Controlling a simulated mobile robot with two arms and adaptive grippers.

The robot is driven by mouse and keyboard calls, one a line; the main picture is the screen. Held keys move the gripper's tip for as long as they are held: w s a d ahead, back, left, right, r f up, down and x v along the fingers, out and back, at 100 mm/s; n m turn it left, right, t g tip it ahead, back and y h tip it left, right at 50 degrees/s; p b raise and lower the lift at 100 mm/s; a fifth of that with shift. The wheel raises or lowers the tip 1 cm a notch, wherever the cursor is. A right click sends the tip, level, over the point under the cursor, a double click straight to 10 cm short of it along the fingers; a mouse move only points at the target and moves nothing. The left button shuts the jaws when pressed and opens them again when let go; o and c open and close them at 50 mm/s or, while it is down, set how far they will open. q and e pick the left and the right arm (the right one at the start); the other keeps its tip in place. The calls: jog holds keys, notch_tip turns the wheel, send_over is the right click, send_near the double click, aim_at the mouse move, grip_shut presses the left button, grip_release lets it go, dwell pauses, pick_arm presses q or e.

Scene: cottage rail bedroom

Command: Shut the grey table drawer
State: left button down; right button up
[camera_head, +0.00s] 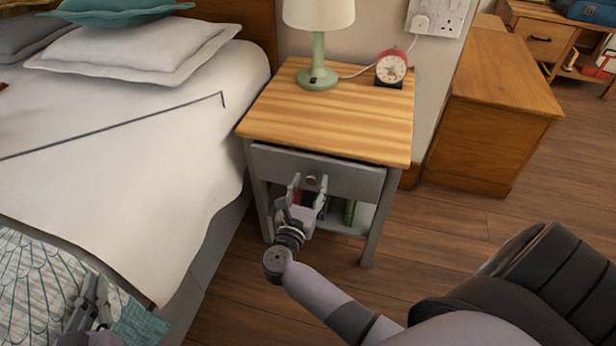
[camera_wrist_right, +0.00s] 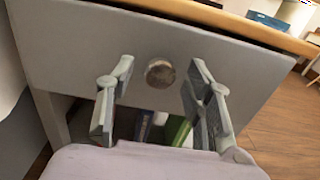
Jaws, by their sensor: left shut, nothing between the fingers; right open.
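The grey table drawer (camera_head: 345,178) sits under the wooden top of the bedside table (camera_head: 330,115). Its front stands slightly out, with a dark gap under the tabletop. In the right wrist view the drawer front (camera_wrist_right: 80,55) fills the upper part, with its round metal knob (camera_wrist_right: 160,72) in the middle. My right gripper (camera_head: 309,186) is open, its fingers on either side of and just below the knob. Whether the fingertips touch the drawer front is unclear. My left gripper (camera_head: 97,297) is shut and empty over the bed at the lower left.
A lamp (camera_head: 318,55) and a red alarm clock (camera_head: 391,68) stand on the tabletop. Books (camera_head: 350,212) stand on the open shelf below the drawer. The bed (camera_head: 120,170) is close on the left. Wooden floor (camera_head: 440,240) is clear to the right.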

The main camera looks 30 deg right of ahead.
grip_shut()
dwell(0.7)
